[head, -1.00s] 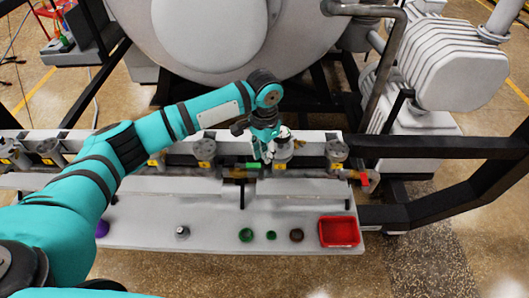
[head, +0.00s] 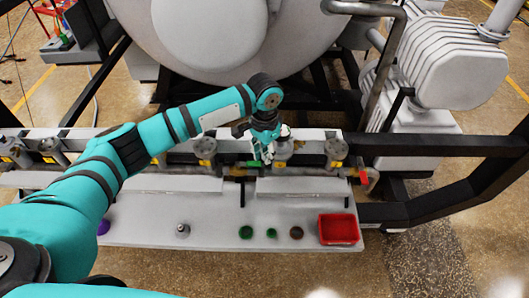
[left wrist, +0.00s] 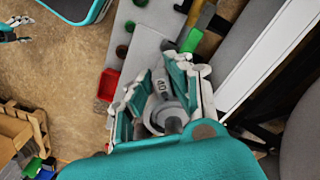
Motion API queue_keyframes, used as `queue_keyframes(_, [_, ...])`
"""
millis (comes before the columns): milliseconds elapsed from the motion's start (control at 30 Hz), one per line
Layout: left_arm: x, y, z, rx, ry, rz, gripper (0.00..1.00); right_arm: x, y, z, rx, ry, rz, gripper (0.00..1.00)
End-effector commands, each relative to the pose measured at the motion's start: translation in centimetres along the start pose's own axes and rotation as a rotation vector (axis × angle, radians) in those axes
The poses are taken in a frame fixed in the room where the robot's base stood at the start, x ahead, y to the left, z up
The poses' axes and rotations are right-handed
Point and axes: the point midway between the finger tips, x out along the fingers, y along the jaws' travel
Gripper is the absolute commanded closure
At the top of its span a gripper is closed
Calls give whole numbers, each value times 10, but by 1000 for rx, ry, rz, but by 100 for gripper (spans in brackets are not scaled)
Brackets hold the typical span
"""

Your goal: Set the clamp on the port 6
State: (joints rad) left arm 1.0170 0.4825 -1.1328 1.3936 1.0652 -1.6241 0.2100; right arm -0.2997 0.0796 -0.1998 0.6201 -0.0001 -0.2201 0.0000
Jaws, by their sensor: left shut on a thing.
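My left gripper (head: 268,150) is over the pipe row, beside an upright grey port (head: 284,149), second from the right. In the left wrist view its teal, white-edged fingers (left wrist: 163,98) close around a grey ring-shaped clamp (left wrist: 160,108) marked 40. I cannot tell whether the clamp sits around a port or above it; the fingers hide much of it. Another port (head: 336,151) stands to the right and one (head: 206,150) to the left. Port numbers are too small to read. My right gripper (left wrist: 18,29) shows small in the left wrist view, fingertips apart, seemingly empty.
A red bin (head: 339,229) stands at the shelf's right end. Several round caps lie left of it, including a green one (head: 246,232) and a brown one (head: 296,232). A small grey fitting (head: 182,231) stands farther left. A green valve handle (head: 260,163) is close to the left gripper.

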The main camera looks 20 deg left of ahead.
Motion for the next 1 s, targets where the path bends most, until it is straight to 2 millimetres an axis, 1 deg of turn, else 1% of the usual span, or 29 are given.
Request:
queue_keyframes(233, [3, 1, 1, 0, -3, 2, 100, -3, 0, 0, 0, 0, 0, 26])
queue_keyframes(267, [3, 1, 1, 0, -3, 1, 81, -3, 0, 0, 0, 0, 0, 26])
queue_keyframes(400, [3, 0, 1, 0, -2, 1, 63, -2, 0, 0, 0, 0, 0, 26])
queue_keyframes(467, [3, 0, 0, 0, -2, 1, 55, -2, 0, 0, 0, 0, 0, 26])
queue_keyframes(767, [1, 0, 0, 0, -1, 0, 55, -2, 3, 1, -2, -2, 3, 26])
queue_keyframes(867, [-8, 0, 0, 1, 0, 0, 55, -3, 2, 1, -2, -1, 2, 26])
queue_keyframes(967, [-25, 0, 0, 1, 2, -1, 55, -3, 1, 1, -1, -1, 1, 26])
queue_keyframes(1000, [-34, 0, -1, 1, 3, -1, 55, -3, 1, 1, -1, -1, 1, 26])
